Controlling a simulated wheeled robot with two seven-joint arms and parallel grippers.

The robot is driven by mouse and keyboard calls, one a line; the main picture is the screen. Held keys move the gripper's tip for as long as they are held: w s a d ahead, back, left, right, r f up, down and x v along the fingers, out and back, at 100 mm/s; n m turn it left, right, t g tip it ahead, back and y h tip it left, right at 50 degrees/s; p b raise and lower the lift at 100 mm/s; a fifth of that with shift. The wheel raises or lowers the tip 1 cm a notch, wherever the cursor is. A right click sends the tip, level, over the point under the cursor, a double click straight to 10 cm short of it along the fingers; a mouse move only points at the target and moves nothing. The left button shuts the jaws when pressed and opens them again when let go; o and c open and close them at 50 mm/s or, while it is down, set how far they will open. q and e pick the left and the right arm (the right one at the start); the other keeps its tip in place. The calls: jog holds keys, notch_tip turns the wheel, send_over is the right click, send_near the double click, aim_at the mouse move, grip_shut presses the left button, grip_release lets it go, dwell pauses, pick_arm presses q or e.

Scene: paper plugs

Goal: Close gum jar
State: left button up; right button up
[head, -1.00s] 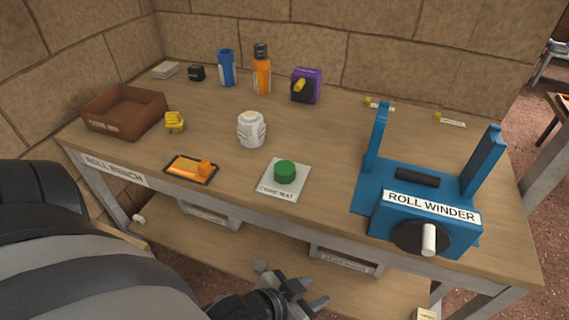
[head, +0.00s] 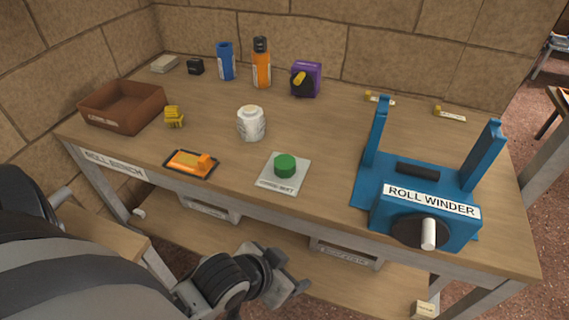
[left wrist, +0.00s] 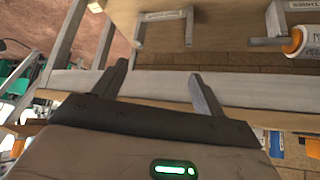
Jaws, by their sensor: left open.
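A white jar (head: 251,124) with a pale, cream-coloured top stands upright near the middle of the bench. A green round piece like a cap (head: 285,165) sits on a pale labelled mat (head: 281,185) to the right and in front of the jar. My left gripper (head: 285,278) is low in front of the bench's front edge, well apart from the jar and the green piece. In the left wrist view its two fingers (left wrist: 162,88) are spread with nothing between them. My right gripper is not in view.
A blue roll winder (head: 415,205) fills the right of the bench. A brown tray (head: 122,108), a yellow piece (head: 174,117) and an orange tool on a dark mat (head: 191,164) lie left. Bottles and a purple device (head: 306,79) stand behind. The bench edge lies above my left gripper.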

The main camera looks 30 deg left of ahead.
pick_arm(q)
jog(key=w+r+m+t, duration=0.2)
jog(key=w+r+t, duration=0.7)
jog(key=w+r, duration=1)
jog(key=d+r+m+t+h, duration=0.2)
jog(key=d+r+m+h, duration=0.7)
jog(key=r+m+h, duration=0.3)
jog(key=s+d+m+g+h, duration=0.3)
jog(key=d+m+g+h, duration=0.35)
jog(key=m+g, duration=0.55)
jog(key=w+a+f+m+g+y, duration=0.1)
jog(key=a+f+m+g+y, duration=0.4)
jog(key=a+f+y, duration=0.45)
jog(key=w+a+r+n+g+y, duration=0.1)
jog(key=a+n+y, duration=0.3)
jog(key=a+y, duration=0.6)
jog(key=a, duration=0.8)
jog(key=shift+w+a+n+g+y, duration=0.15)
jog(key=shift+w+n+g+y, duration=0.15)
jog(key=shift+w, duration=0.1)
